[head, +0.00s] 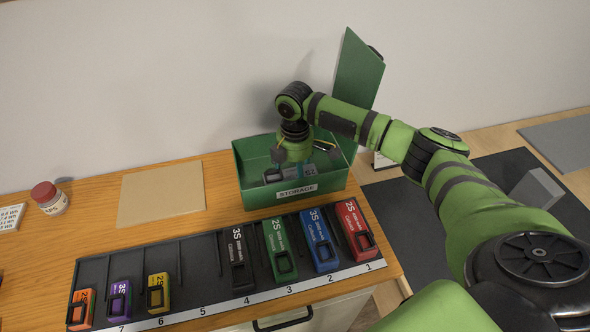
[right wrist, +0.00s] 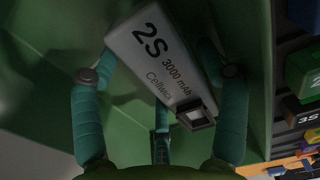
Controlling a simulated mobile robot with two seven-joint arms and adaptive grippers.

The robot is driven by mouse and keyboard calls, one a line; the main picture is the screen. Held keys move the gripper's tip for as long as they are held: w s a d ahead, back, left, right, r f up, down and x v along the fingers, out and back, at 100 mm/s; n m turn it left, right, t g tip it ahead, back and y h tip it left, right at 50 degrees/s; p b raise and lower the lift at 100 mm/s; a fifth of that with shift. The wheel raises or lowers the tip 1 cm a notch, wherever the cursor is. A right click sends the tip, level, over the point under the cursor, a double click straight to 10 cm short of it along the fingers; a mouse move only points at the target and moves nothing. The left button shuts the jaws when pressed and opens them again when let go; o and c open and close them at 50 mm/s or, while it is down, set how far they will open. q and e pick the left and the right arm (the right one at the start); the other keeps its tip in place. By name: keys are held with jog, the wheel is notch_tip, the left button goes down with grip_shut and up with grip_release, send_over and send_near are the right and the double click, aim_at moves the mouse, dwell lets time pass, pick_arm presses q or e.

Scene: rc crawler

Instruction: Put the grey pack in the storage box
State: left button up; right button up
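The grey pack (right wrist: 160,60), marked 2S 3000 mAh, is inside the green storage box (head: 238,178). In the head view part of the pack (head: 308,173) shows behind the box's front wall, under my right gripper. My right gripper (head: 302,158) reaches down into the box from above. In the right wrist view its fingers (right wrist: 157,65) are spread wide to either side of the pack, which lies slanted between them. I see no firm grip, though contact at the fingertips is hard to tell. My left gripper is not in view.
The box's green lid (head: 357,72) stands upright behind it. In front is a black rack (head: 205,265) with several coloured packs and some empty slots. A tan mat (head: 160,193) lies left of the box. A grey block (head: 537,189) sits on a dark mat at right.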

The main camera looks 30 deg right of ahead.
aim_at(295, 170)
notch_tip(295, 170, up, 12)
jog(key=b, duration=0.2)
jog(key=shift+r, duration=0.15)
dwell(0.5)
